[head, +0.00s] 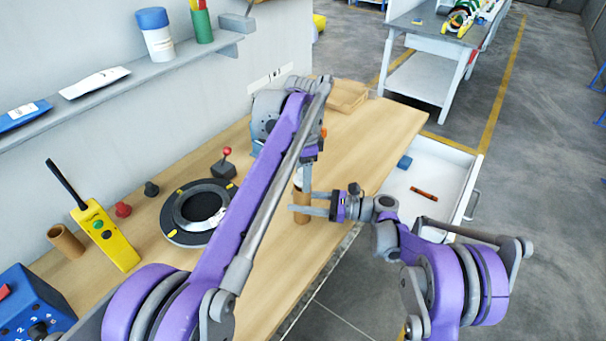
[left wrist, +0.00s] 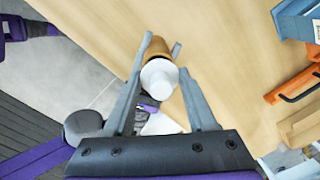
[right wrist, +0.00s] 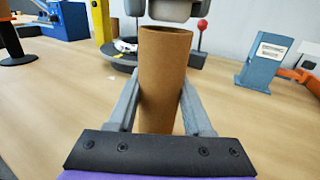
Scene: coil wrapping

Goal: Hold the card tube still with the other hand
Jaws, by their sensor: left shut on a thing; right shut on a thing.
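The brown card tube (head: 301,208) stands upright near the table's front edge. In the right wrist view the tube (right wrist: 164,75) shows its open top. My right gripper (head: 306,210) comes in level from the right and is shut on the tube, one finger on each side (right wrist: 162,112). My left gripper (left wrist: 165,62) reaches down from above and is shut on a white round piece (left wrist: 159,78), close over the tube (left wrist: 176,50). Whether the white piece touches the tube is unclear. In the head view my left arm hides part of this spot.
A black ring (head: 188,238) with a grey coil lies on the table (head: 360,140). A yellow handset (head: 108,238), another brown tube (head: 66,241) and a red-knobbed lever (head: 223,168) stand nearby. An open drawer (head: 440,170) is at the right. A wall shelf (head: 150,72) runs behind.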

